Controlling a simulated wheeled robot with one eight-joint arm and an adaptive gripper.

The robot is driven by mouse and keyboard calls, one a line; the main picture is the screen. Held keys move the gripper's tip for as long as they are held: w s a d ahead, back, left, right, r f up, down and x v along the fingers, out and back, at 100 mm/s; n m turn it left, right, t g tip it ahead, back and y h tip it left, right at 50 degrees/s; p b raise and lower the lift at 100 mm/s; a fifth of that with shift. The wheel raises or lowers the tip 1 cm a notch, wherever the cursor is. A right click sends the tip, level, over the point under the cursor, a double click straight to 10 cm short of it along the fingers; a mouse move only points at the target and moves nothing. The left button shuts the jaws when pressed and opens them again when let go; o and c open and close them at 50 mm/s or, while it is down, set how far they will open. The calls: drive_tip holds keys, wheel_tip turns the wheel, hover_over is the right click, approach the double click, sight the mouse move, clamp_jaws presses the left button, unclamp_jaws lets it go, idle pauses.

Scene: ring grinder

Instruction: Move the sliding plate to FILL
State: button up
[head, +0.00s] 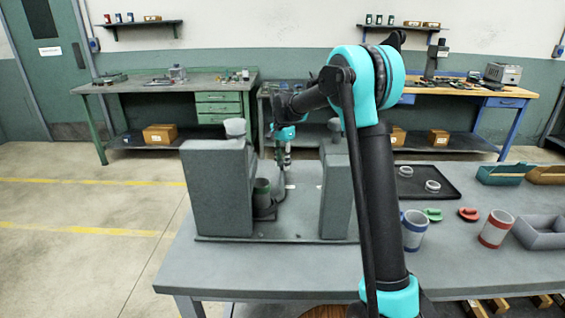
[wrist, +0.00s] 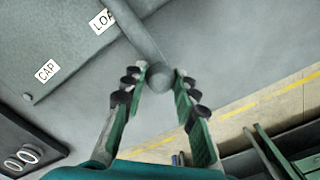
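The grey machine has two upright blocks, left (head: 217,190) and right (head: 336,190), on a flat base (head: 300,228). My gripper (head: 284,160) points down between the blocks, towards the rear. In the wrist view, a round grey knob (wrist: 160,77) at the end of a grey bar (wrist: 138,35) lies between the fingertips of my gripper (wrist: 160,72). The fingers look apart, with narrow gaps beside the knob; firm contact does not show. A CAP label (wrist: 47,70) and a partly cut-off LOA label (wrist: 101,21) are readable. No FILL label is readable. The sliding plate's outline is unclear.
A dark cup (head: 262,192) stands beside the left block. On the table's right are a black tray (head: 425,182) with rings, a blue-banded cup (head: 414,230), a red-banded cup (head: 495,229) and a grey bin (head: 541,232).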

clamp_jaws()
drive_tip(key=a, duration=0.8)
drive_tip(key=o, duration=0.5)
unclamp_jaws()
drive_tip(key=shift+a, duration=0.1)
drive_tip(key=shift+o, duration=0.9)
